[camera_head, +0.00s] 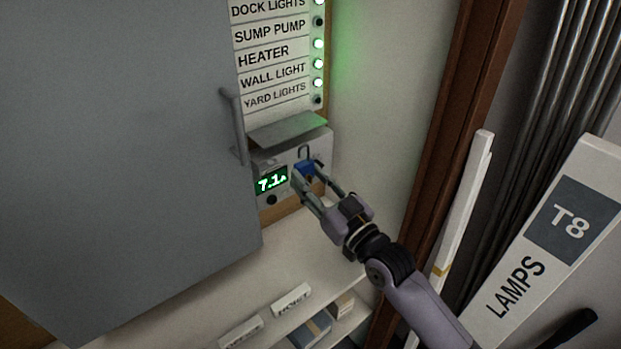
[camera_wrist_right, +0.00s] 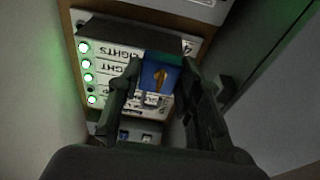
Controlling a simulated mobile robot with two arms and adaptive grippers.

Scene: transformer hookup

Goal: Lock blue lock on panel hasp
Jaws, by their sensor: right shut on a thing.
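The blue lock (camera_head: 304,168) is held between the fingertips of my right gripper (camera_head: 309,173), with its dark shackle pointing up. I cannot tell whether the shackle is open or closed. The lock is in front of the small meter box (camera_head: 269,200). The large grey panel door (camera_head: 120,150) with its handle (camera_head: 236,125) is to the left. I cannot make out the hasp. My left gripper is out of view.
A switch label strip (camera_head: 273,58) with green lights is above a grey sloped cover (camera_head: 287,131). A shelf (camera_head: 270,325) with small boxes is below. A wooden post (camera_head: 445,180), a white "LAMPS T8" box (camera_head: 555,235) and pipes stand at right.

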